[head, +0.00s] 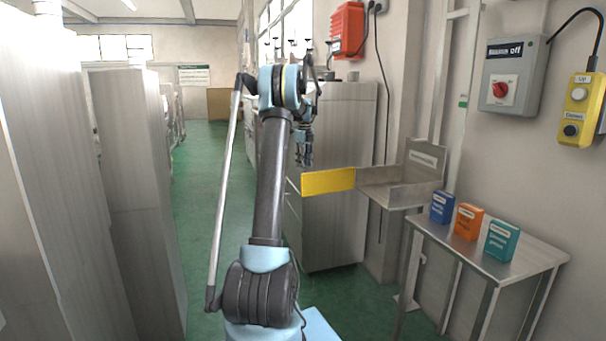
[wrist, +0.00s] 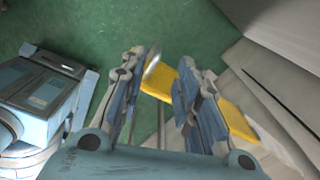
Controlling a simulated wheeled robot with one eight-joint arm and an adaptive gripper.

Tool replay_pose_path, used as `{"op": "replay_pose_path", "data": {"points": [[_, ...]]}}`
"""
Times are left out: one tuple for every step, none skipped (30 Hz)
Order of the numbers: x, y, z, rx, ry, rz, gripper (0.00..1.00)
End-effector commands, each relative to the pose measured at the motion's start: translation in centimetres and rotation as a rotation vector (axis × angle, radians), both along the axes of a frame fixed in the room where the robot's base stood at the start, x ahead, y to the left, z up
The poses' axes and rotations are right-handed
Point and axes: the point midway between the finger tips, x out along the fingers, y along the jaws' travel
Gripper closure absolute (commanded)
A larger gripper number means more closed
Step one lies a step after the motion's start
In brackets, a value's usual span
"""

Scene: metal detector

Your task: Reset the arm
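My arm (head: 270,175) rises in the middle of the head view and bends over at the top. My gripper (head: 305,162) hangs from it, pointing down, above and a little left of a yellow panel (head: 328,181). The yellow panel (wrist: 236,117) shows behind and to the right of the fingers, and the green floor lies below.
A metal tray (head: 390,191) adjoins the yellow panel. Blue (head: 442,208), orange (head: 468,222) and teal (head: 501,240) boxes stand on a metal table (head: 520,262) at right. A grey cabinet (head: 340,225) is behind my arm; tall pale cabinets (head: 140,200) line the left. The green aisle (head: 218,185) is clear.

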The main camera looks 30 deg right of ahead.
Motion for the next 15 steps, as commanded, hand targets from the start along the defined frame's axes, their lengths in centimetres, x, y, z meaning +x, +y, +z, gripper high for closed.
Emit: {"op": "replay_pose_path", "data": {"points": [[0.0, 0.0, 0.6, 0.000, 0.000, 0.000, 0.70], [0.0, 0.0, 0.8, 0.000, 0.000, 0.000, 0.70], [0.0, 0.0, 1.1, 0.000, 0.000, 0.000, 0.70], [0.0, 0.0, 1.2, 0.000, 0.000, 0.000, 0.70], [0.0, 0.0, 1.4, 0.000, 0.000, 0.000, 0.70], [0.0, 0.0, 1.5, 0.000, 0.000, 0.000, 0.70], [0.0, 0.0, 1.5, 0.000, 0.000, 0.000, 0.70], [0.0, 0.0, 1.6, 0.000, 0.000, 0.000, 0.70], [0.0, 0.0, 1.6, 0.000, 0.000, 0.000, 0.70], [0.0, 0.0, 1.6, 0.000, 0.000, 0.000, 0.70], [0.0, 0.0, 1.6, 0.000, 0.000, 0.000, 0.70], [0.0, 0.0, 1.6, 0.000, 0.000, 0.000, 0.70], [0.0, 0.0, 1.6, 0.000, 0.000, 0.000, 0.70], [0.0, 0.0, 1.6, 0.000, 0.000, 0.000, 0.70], [0.0, 0.0, 1.6, 0.000, 0.000, 0.000, 0.70]]}}
